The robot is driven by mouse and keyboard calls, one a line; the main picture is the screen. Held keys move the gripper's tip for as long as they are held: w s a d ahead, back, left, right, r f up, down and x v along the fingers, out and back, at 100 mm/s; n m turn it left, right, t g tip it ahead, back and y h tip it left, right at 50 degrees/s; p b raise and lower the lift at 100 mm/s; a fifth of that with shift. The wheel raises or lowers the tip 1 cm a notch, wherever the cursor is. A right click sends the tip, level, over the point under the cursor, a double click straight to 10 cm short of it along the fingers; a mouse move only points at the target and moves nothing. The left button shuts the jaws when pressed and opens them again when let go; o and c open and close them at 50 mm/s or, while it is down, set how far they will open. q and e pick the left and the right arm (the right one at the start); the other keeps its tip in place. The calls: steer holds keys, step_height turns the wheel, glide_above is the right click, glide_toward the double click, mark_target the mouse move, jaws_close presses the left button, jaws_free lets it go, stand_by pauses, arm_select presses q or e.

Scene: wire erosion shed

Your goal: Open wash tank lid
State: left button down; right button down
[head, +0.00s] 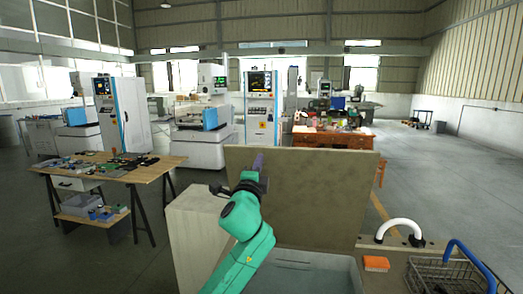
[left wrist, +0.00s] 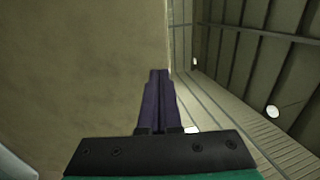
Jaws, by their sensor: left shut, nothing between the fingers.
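The wash tank lid (head: 315,190) is a flat, brownish-grey panel standing roughly upright at the back of the wash tank (head: 340,272). The tank's pale grey inside shows at the bottom of the head view. My left gripper (head: 258,162), with purple fingers on a green arm, is in front of the lid's upper left part, near its top edge. Its fingers are shut and empty. In the left wrist view the closed fingers (left wrist: 159,78) point along the lid (left wrist: 80,70), close to its edge. I cannot tell whether they touch it. My right gripper is out of view.
Right of the tank are a white curved pipe (head: 400,228), an orange sponge (head: 376,263) and a wire basket (head: 445,275) with a blue handle. A pale block (head: 192,240) stands left of the tank. A wooden table (head: 115,172) with tools is further left. Open floor lies beyond on the right.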

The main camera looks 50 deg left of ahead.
mark_target(261, 150)
arm_select(q)
steer(key=shift+w+a+r, duration=0.45)
steer(key=shift+a+r, duration=0.05)
steer(key=shift+w+a+r+p, duration=0.1)
steer(key=shift+a+p, duration=0.2)
steer(key=shift+p, duration=0.1)
steer(key=shift+w, duration=0.3)
steer(key=shift+w+a, duration=0.25)
steer(key=x, duration=1.1)
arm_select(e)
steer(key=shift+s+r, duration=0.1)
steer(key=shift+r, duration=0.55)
arm_select(q)
steer(key=shift+a, duration=0.1)
